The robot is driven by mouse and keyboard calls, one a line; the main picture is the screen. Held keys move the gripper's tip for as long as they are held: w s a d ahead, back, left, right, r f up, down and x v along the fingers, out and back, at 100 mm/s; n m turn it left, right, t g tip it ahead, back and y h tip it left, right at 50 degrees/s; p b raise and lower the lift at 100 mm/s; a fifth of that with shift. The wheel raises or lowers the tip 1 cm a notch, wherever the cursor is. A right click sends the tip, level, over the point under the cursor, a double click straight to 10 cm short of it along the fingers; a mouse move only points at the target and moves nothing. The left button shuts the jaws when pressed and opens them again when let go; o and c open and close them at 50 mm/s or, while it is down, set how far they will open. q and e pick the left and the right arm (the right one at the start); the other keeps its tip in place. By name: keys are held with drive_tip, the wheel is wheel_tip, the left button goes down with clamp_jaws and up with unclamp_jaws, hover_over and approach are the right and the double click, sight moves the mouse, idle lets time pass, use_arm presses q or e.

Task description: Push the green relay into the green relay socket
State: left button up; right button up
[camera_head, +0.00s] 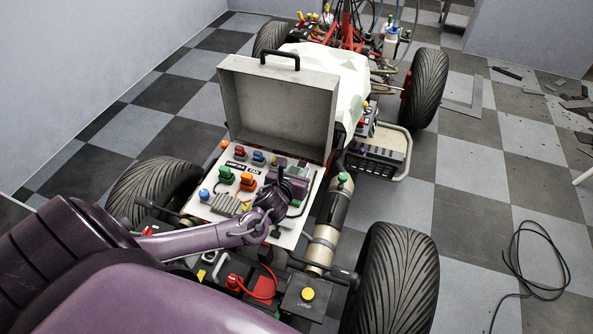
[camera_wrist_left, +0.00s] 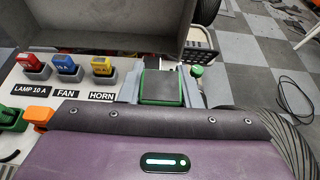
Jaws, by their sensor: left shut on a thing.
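The green relay (camera_wrist_left: 160,88), a block with a dark grey face and green edges, sits between the two grey fingers of my left gripper (camera_wrist_left: 162,90) in the left wrist view. The fingers are shut on it. In the head view my left gripper (camera_head: 292,168) is over the right part of the white panel (camera_head: 205,212), near the open case lid. There the gripper hides most of the relay. The green relay socket cannot be made out, so I cannot tell whether the relay touches it. My right gripper is not in view.
Yellow, blue and red fuses (camera_wrist_left: 65,64) stand left of the relay, above the LAMP 10 A, FAN and HORN labels. Green and orange connectors (camera_head: 247,181) are left of my gripper. The upright case lid (camera_head: 280,105) rises behind the panel. A large tyre (camera_head: 398,280) stands at right.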

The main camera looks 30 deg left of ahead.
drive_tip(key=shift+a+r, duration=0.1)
